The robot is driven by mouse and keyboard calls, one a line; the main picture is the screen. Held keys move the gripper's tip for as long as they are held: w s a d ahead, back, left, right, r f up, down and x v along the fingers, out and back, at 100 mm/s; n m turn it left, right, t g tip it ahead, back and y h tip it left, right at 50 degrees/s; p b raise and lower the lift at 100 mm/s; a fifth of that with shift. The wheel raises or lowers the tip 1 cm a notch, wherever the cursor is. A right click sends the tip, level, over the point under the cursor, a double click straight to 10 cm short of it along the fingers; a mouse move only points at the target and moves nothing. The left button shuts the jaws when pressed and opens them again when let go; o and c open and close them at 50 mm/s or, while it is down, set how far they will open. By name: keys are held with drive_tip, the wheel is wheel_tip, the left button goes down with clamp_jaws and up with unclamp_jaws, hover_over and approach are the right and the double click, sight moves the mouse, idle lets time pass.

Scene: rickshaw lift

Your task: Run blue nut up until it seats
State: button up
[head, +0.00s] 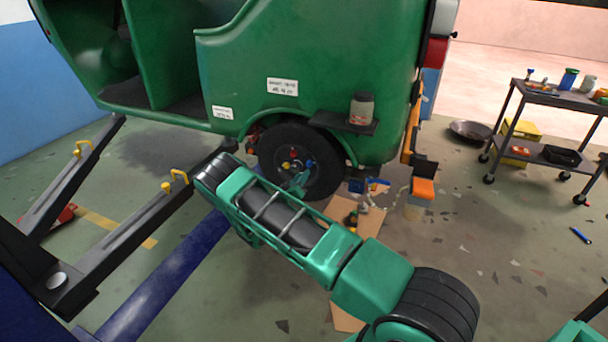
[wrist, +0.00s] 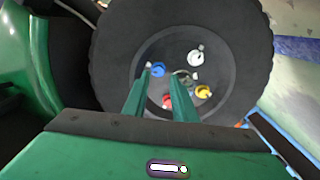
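The blue nut (wrist: 157,70) sits on a stud at the left of the wheel hub in the wrist view. It is just right of my left fingertip; I cannot tell whether they touch or how far on the nut is. My gripper (wrist: 163,76) is open, its two fingers apart in front of the hub. In the head view my gripper (head: 298,182) is at the lower part of the wheel (head: 327,158).
The green rickshaw (head: 330,60) stands above, with a jar (head: 361,108) on a small shelf by the wheel. Lift arms (head: 120,240) lie at left. A tool cart (head: 550,97) stands at right.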

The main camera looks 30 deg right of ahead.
drive_tip(key=v, duration=0.4)
drive_tip(key=shift+s+a, duration=0.3)
drive_tip(key=s+d+r+m+g+y, duration=0.2)
drive_tip(key=s+d+r+m+g, duration=0.3)
drive_tip(key=s+r, duration=0.4)
drive_tip(key=s+d+r+m+g+y, duration=0.2)
drive_tip(key=s+d+r+g, duration=0.5)
drive_tip(key=s, duration=0.3)
drive_tip(key=s+a+r+n+y, duration=0.1)
drive_tip(key=s+a+r+y, duration=0.2)
drive_tip(key=s, duration=0.8)
drive_tip(key=s+a+r+n+y, duration=0.1)
drive_tip(key=s+a+r+y, duration=0.3)
drive_tip(key=s+a, duration=0.4)
drive_tip(key=s+a+r+n+t+y, duration=0.1)
drive_tip(key=s+a+r+y, duration=0.2)
drive_tip(key=s, duration=1.1)
drive_tip(key=shift+s+a+r, duration=0.25)
drive_tip(key=shift+a+r, duration=0.55)
drive_tip(key=shift+a, duration=0.4)
